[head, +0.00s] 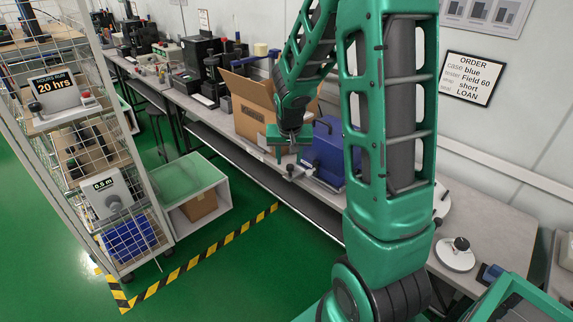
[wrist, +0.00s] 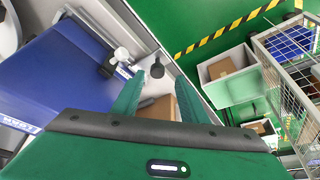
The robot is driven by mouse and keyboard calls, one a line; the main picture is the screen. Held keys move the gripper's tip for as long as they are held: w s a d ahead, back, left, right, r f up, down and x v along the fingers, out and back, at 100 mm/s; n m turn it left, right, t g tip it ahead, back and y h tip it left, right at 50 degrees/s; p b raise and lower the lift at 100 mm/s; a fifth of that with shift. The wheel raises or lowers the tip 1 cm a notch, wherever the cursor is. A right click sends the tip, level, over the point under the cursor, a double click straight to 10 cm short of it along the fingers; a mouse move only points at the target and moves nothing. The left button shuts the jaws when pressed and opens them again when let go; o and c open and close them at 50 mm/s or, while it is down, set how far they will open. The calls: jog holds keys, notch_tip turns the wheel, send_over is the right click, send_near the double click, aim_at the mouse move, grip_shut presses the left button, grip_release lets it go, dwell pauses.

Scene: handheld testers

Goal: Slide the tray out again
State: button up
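A blue case (head: 324,152) stands on the long bench, beside an open cardboard box. It fills the left of the wrist view (wrist: 65,75). At its near-left foot is a pale metal piece with dark knobs (head: 294,171), which also shows in the wrist view (wrist: 121,57). I cannot tell whether this piece is the tray or its handle; no tray shows clearly. My gripper (head: 289,148) is above this piece, at the case's left side. In the wrist view its two green fingers (wrist: 157,92) are apart, with nothing held between them.
The cardboard box (head: 252,107) stands close behind my gripper. A wire rack (head: 90,140) with testers is at the left, and a pale open-fronted cabinet (head: 195,190) stands on the floor. A round white plate with a knob (head: 457,256) lies on the bench at right.

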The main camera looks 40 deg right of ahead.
jog(key=v, duration=0.6)
jog(key=shift+r, duration=0.2)
jog(key=shift+s+a, duration=0.1)
jog(key=shift+a, duration=0.1)
jog(key=s+a+r+g+y, duration=0.1)
jog(key=s+a+r, duration=0.1)
jog(key=s, duration=1.2)
jog(key=s+a+r+g+y, duration=0.1)
jog(key=s+a+r+g, duration=0.1)
jog(key=s, duration=1.3)
jog(key=shift+r+n+g+y, duration=0.25)
jog(key=shift+n+g+y, duration=0.05)
jog(key=shift+n+y, duration=0.1)
jog(key=shift+s+a, duration=0.1)
